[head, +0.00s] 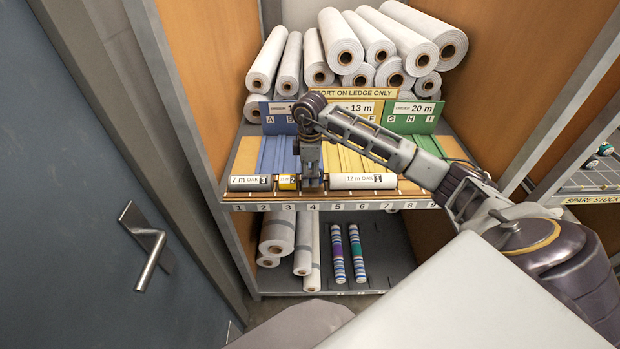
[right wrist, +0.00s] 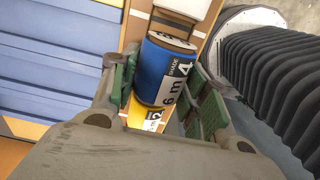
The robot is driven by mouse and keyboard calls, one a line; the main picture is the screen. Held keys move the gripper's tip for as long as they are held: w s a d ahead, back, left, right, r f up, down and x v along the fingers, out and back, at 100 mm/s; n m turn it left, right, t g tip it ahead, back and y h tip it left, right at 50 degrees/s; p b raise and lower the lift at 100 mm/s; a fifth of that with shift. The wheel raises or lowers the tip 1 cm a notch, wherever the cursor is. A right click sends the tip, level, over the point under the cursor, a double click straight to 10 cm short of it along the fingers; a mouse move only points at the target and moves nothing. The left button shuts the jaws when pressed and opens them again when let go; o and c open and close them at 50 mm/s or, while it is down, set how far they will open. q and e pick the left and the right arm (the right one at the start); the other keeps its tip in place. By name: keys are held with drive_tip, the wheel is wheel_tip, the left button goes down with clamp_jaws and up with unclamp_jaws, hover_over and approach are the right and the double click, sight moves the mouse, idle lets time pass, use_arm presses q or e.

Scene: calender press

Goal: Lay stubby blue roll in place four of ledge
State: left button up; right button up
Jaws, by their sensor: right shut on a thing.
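The stubby blue roll (right wrist: 168,72), with a white label reading 6 m and 4, is between the green-padded fingers of my right gripper (right wrist: 165,95), which is shut on it. In the head view my right gripper (head: 312,184) points down at the ledge (head: 335,206), around numbers 3 and 4, and hides the roll. The small yellow roll (head: 287,182) lies just left of the gripper; the white roll marked 12 m OAK (head: 345,182) lies just right. I cannot tell whether the blue roll touches the ledge. My left gripper is not in view.
The ledge's right end looks clear. Large white rolls (head: 340,45) are stacked above coloured signs (head: 412,117). A grey door (head: 80,180) is at left.

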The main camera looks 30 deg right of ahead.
sight(310, 170)
drive_tip(key=shift+f, duration=1.1)
drive_tip(key=shift+f, duration=0.1)
drive_tip(key=o, duration=0.9)
drive_tip(key=shift+o, duration=0.2)
drive_tip(key=shift+r+b, duration=0.65)
drive_tip(key=shift+r, duration=5.5)
